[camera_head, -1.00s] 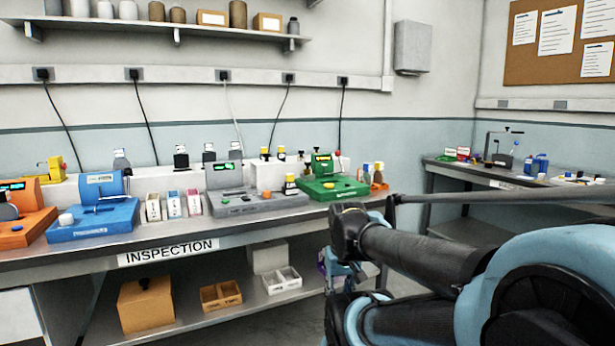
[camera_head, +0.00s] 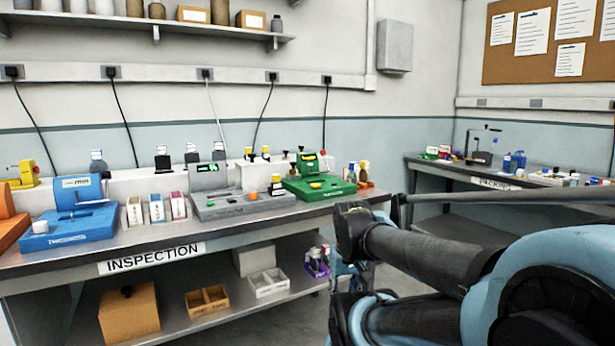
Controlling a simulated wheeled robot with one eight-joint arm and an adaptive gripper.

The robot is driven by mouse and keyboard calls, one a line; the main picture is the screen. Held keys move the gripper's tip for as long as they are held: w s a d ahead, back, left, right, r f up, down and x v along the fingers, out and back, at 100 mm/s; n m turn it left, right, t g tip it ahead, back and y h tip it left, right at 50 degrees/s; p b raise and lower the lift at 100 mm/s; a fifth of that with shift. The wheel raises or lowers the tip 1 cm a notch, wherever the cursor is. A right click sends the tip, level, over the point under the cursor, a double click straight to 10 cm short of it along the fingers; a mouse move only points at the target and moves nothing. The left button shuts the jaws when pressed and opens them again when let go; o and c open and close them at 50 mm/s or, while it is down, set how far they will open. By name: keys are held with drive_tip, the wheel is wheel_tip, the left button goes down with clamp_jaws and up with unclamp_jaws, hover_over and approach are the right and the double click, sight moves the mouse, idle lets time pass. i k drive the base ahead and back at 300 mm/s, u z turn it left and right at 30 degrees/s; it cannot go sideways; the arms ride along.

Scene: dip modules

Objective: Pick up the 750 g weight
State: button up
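I cannot pick out the 750 g weight for sure; no marking that small can be read. Several dark, knobbed pieces with small white tags above them stand on the raised ledge behind the bench. They include a grey one (camera_head: 97,162), a black one (camera_head: 162,163) and another dark one (camera_head: 191,157). My folded black and light-blue arm fills the lower right. My gripper's fingers cannot be made out. The arm is in front of the bench's right end, apart from these pieces.
The inspection bench (camera_head: 230,229) carries a blue device (camera_head: 75,226), a grey device (camera_head: 243,208), a green device (camera_head: 318,190) and small boxes (camera_head: 156,208). Boxes and trays (camera_head: 207,302) fill the lower shelf. A second bench (camera_head: 445,173) stands at the back right.

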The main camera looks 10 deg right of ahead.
sight(293, 170)
drive_tip(key=z, duration=2.1)
drive_tip(key=k, duration=1.2)
drive_tip(key=u, duration=1.75)
drive_tip(key=i, duration=1)
